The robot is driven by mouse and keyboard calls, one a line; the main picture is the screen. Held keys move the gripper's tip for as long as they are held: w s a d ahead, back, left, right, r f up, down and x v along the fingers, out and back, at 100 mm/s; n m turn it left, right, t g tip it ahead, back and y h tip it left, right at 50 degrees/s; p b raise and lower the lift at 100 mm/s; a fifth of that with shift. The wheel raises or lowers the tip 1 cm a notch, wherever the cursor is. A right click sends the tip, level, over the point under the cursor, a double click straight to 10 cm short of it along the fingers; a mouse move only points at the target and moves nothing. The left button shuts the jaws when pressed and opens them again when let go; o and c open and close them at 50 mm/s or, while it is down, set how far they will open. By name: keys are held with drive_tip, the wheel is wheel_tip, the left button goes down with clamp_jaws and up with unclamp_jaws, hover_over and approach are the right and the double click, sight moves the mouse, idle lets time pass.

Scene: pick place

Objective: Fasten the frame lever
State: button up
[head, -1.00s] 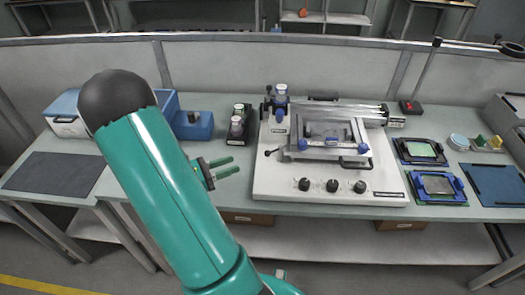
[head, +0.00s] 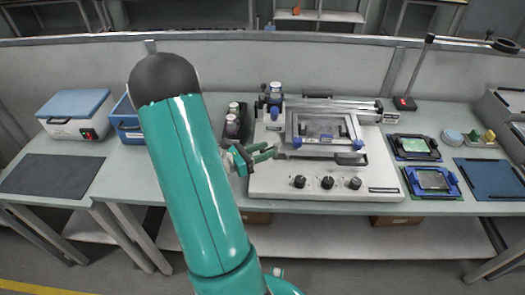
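A white machine (head: 270,183) stands on the bench, with a metal frame (head: 290,133) on top. The frame has blue fittings at its front corners and a black handle (head: 352,161) at its front right. My gripper (head: 271,151) is at the frame's left front corner, over the machine's left side. Its two green fingers point right with a gap between them. The small frame lever by that corner is largely hidden at the fingertips. I cannot tell whether the fingers touch it.
Black knobs (head: 327,183) line the machine's front. Dark bottles (head: 232,125) stand left of it, near my arm. A white box with a blue lid (head: 76,104) and a blue bin (head: 126,125) are farther left. Blue-edged frames (head: 432,182) lie at right. The dark mat (head: 52,174) is bare.

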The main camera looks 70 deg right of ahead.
clamp_jaws()
drive_tip(key=shift+w, duration=0.1)
drive_tip(key=shift+w+d+m+g+y, duration=0.2)
drive_tip(key=shift+m+g+y, duration=0.3)
drive_tip(key=shift+y, duration=0.2)
drive_tip(key=shift+w+d+m+g+y, duration=0.15)
drive_tip(key=shift+m+g+y, duration=0.35)
drive_tip(key=shift+y, duration=0.2)
drive_tip(key=shift+w+d+m+g+y, duration=0.2)
drive_tip(key=shift+m+g+y, duration=0.2)
drive_tip(key=shift+m+y, duration=0.25)
drive_tip(key=shift+w+d+m+g+y, duration=0.1)
drive_tip(key=shift+d+m+g+y, duration=0.25)
drive_tip(key=shift+m+y, duration=0.7)
drive_tip(key=shift+w+d+m+g+y, duration=0.25)
drive_tip(key=shift+m+y, duration=0.35)
drive_tip(key=shift+y, duration=0.85)
drive_tip(key=shift+d+m+g+y, duration=0.35)
drive_tip(key=shift+m+y, duration=0.45)
drive_tip(key=shift+y, duration=0.45)
